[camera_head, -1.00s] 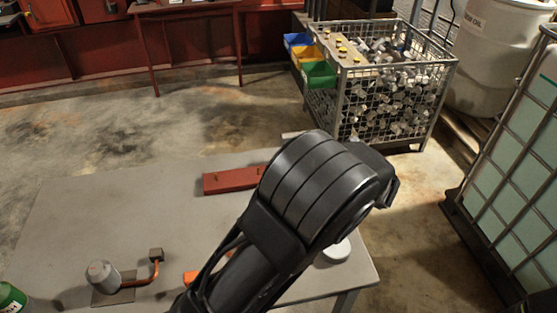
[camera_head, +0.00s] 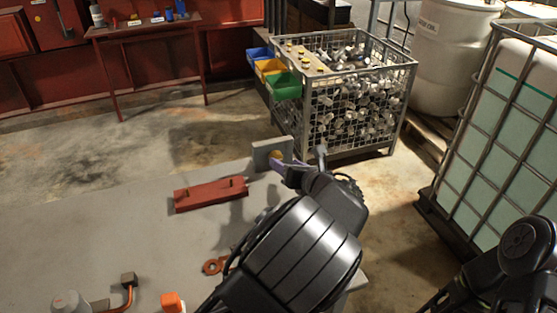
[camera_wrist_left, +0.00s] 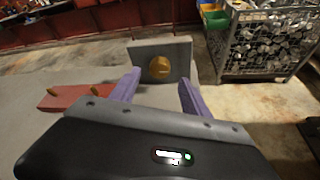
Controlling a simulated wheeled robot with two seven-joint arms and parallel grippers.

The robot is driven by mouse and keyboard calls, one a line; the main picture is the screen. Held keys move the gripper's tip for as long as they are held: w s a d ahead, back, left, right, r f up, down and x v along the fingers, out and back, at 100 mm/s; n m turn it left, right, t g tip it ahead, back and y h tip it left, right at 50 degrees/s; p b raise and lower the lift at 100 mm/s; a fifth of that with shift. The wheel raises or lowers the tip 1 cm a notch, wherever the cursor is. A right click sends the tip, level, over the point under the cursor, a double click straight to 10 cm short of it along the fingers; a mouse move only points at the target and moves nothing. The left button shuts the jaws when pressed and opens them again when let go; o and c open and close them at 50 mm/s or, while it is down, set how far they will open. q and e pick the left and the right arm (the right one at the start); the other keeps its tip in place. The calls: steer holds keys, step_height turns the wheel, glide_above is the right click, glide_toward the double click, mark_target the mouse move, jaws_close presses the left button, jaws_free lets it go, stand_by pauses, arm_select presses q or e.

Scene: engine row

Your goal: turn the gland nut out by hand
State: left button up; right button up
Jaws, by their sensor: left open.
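A brass-coloured round nut (camera_wrist_left: 160,67) sits on the face of an upright grey plate (camera_wrist_left: 182,53) at the table's far edge. In the head view the nut (camera_head: 277,157) and the plate (camera_head: 262,152) show just beyond my left gripper (camera_head: 281,166). The left gripper's purple fingers are open in the left wrist view (camera_wrist_left: 158,84), one to each side of the nut as seen there. They look short of the nut, with nothing between them; whether a fingertip touches the plate, I cannot tell. My right gripper is not in view.
A red bracket (camera_head: 210,194) lies on the grey table (camera_head: 150,238), left of the plate. An orange ring part (camera_head: 212,266) and an orange block (camera_head: 172,302) are nearer. A wire cage (camera_head: 360,105) of metal parts stands behind the table.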

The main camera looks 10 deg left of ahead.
mark_target(278, 159)
arm_select(q)
steer(key=x, duration=0.5)
steer(key=shift+a, duration=0.1)
jaws_close()
stand_by(0.5)
